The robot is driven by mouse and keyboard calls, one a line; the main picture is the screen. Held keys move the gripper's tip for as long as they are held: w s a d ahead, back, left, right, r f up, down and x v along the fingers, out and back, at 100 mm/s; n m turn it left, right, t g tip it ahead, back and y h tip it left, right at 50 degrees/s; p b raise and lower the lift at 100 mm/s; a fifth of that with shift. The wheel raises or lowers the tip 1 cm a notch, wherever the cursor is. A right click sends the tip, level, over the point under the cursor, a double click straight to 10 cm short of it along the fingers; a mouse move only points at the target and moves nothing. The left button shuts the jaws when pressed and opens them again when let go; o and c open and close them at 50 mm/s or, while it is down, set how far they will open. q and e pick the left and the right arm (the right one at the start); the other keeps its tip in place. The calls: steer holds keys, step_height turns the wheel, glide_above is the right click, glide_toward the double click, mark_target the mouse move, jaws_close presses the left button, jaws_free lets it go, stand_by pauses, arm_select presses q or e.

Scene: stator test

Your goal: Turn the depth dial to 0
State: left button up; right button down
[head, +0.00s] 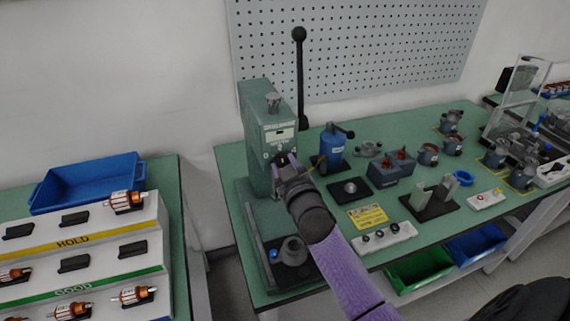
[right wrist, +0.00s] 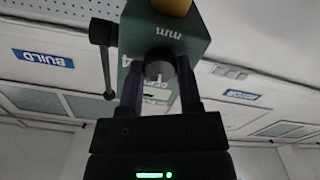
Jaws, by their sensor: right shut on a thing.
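The green press (head: 254,125) stands upright near the left end of the bench, with a small display and a scale on its front. My right gripper (head: 281,163) is at the press's front face and hides most of the dial in the head view. In the right wrist view the round dark depth dial (right wrist: 159,68) sits between the two fingers of the right gripper (right wrist: 160,82), which is shut on it. A pale mark shows on the dial's lower part. My left gripper is not in view.
A black lever (head: 300,75) rises behind the press. A grey part (head: 293,250) stands on its base below my arm. A blue device (head: 332,146) stands close on the right. A blue tray (head: 88,183) lies on the left table.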

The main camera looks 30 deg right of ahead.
steer(key=n, duration=0.3)
steer(key=shift+n+p, duration=0.3)
steer(key=shift+n, duration=0.1)
steer(key=n, duration=0.4)
steer(key=shift+n, duration=0.7)
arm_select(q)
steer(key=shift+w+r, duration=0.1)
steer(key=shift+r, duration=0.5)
arm_select(e)
steer(key=shift+n, duration=0.4)
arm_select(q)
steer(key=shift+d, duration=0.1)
arm_select(e)
steer(key=shift+c, duration=2.2)
jaws_free()
steer(key=shift+o, duration=0.8)
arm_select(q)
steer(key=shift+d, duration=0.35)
